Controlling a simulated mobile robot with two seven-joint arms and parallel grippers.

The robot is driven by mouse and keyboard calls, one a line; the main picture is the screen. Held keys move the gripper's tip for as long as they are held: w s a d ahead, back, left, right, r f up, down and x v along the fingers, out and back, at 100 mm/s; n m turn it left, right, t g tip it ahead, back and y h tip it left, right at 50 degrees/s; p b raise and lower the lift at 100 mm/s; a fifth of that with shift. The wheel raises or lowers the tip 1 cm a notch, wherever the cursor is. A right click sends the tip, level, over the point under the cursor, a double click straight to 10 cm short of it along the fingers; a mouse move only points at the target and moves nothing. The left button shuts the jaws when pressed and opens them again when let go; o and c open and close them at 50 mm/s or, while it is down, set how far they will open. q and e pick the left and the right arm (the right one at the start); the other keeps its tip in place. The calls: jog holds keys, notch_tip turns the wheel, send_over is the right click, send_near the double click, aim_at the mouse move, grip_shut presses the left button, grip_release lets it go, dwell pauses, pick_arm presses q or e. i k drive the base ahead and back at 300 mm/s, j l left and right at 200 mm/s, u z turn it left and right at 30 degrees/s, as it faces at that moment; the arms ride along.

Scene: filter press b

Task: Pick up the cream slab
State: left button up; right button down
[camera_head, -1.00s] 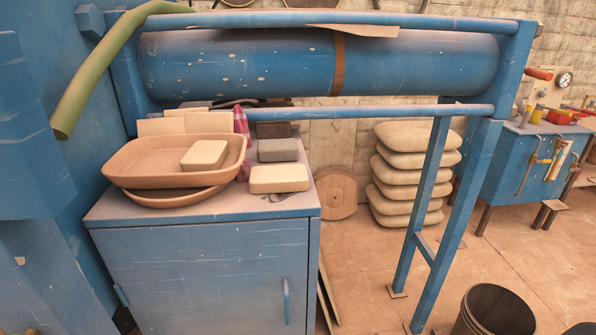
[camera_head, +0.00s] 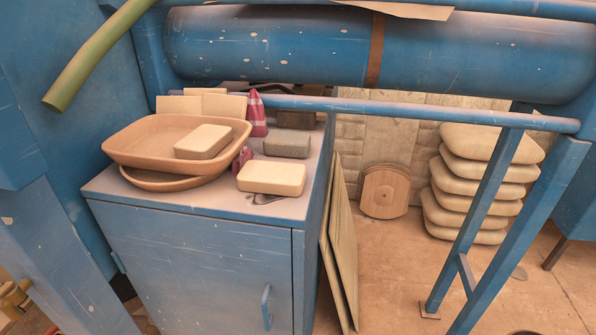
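Two cream slabs with rounded corners are in view. One cream slab (camera_head: 272,178) lies flat on the cabinet top near its front right edge. The other cream slab (camera_head: 203,141) lies inside a tan tray (camera_head: 128,146) on the left of the cabinet top. I cannot tell from the picture which of the two the task names. Nothing touches the slab on the cabinet top from above. Neither of my grippers is in view.
A grey block (camera_head: 287,145) sits just behind the front slab. A blue rail (camera_head: 420,111) and large cylinder (camera_head: 270,45) cross above the back of the blue cabinet (camera_head: 190,265). Stacked sacks (camera_head: 480,185) stand right.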

aim_at(267, 178)
jog(key=i+l, duration=0.1)
jog(key=l, duration=0.8)
jog(key=i+l, duration=0.15)
jog(key=l, duration=0.3)
